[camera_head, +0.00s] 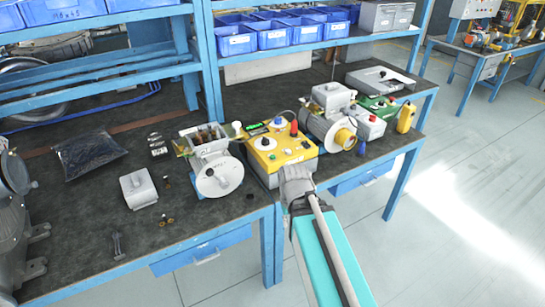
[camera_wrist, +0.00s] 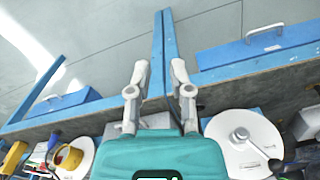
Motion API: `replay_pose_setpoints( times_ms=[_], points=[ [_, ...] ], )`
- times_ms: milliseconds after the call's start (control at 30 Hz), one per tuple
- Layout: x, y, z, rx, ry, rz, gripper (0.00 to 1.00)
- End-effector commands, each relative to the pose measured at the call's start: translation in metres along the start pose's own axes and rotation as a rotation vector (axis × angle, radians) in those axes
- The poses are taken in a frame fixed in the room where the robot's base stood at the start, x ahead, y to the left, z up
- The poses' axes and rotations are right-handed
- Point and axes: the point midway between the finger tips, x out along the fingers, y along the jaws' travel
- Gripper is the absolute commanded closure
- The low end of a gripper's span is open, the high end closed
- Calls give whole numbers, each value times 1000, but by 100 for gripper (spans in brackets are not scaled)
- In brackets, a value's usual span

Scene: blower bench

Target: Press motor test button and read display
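The yellow-topped test box (camera_head: 291,157) stands near the front edge of the bench in the head view. It has a white dial, a red knob (camera_head: 294,128), small buttons and a small green-lit panel at its back left, which may be the display. Any reading is too small to make out. My gripper (camera_head: 296,172) is at the box's front edge and hides part of it; contact cannot be told. In the wrist view my gripper (camera_wrist: 161,68) has its two fingers apart with nothing between them. The test box is mostly hidden there behind my gripper body.
A grey motor (camera_head: 215,178) stands left of the box. A second motor with a yellow end (camera_head: 325,125), a green-topped box (camera_head: 378,107) and a yellow handheld device (camera_head: 405,118) are right. The shelf with blue bins (camera_head: 236,42) is behind. Floor in front is clear.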

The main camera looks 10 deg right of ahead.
Motion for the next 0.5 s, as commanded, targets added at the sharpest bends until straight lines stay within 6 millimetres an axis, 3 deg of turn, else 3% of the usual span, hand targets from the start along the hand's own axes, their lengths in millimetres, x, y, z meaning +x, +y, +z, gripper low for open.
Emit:
replay_pose_setpoints(
  times_ms=[100,500],
  points=[
    [0,0,0,0,0,0,100],
    [0,0,0,0,0,0,100]
  ],
)
